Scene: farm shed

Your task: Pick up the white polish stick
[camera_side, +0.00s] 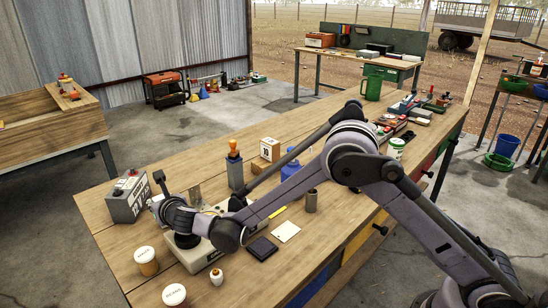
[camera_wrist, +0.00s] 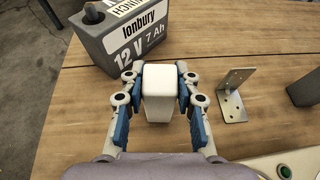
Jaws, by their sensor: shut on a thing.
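The white polish stick (camera_wrist: 159,90) is a pale, smooth block between the blue-padded fingers of my gripper (camera_wrist: 159,98) in the wrist view. The fingers press on it from both sides, so my gripper is shut on it. The wooden bench top lies below and ahead of it. I cannot tell from the wrist view whether the stick touches the bench. In the side view my gripper (camera_side: 158,203) is low at the left end of the bench, beside the grey battery, and my wrist largely hides the stick there.
The grey 12 V battery (camera_wrist: 135,35) stands just ahead of the fingers. A metal angle bracket (camera_wrist: 233,97) lies to the right. A beige instrument box (camera_side: 197,257) sits under my wrist. White-lidded jars (camera_side: 147,262) stand at the near left. Cluttered tools line the bench's far end.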

